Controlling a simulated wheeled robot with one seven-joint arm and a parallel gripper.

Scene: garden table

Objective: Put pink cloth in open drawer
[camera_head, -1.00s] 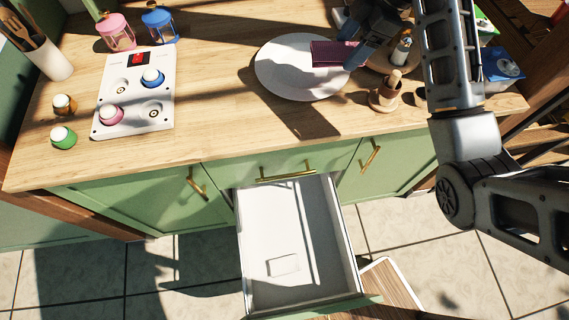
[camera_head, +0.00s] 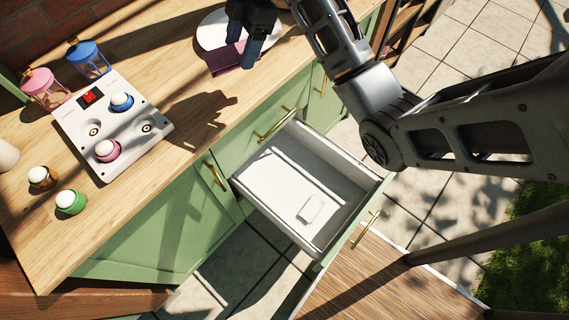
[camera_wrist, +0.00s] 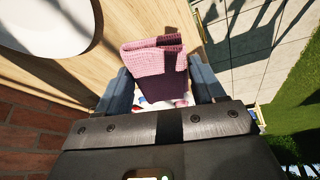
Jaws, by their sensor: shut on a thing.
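The pink cloth (camera_head: 223,61) hangs from my gripper (camera_head: 248,50), dark pink in shadow in the head view. In the wrist view the folded knit cloth (camera_wrist: 155,62) sits between the two fingers of my gripper (camera_wrist: 160,90), which is shut on it. The gripper is above the wooden counter, in front of the white plate. The open drawer (camera_head: 262,178) is pulled out from the green cabinet, below and to the right of the gripper in the head view. A small pale flat item (camera_head: 311,208) lies in it.
The white plate (camera_head: 212,30) is partly hidden behind my gripper. A white panel (camera_head: 76,118) with a blue and a pink knob lies on the counter (camera_head: 178,150). Pink (camera_head: 42,88) and blue (camera_head: 88,58) lanterns stand behind it. Counter between panel and gripper is clear.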

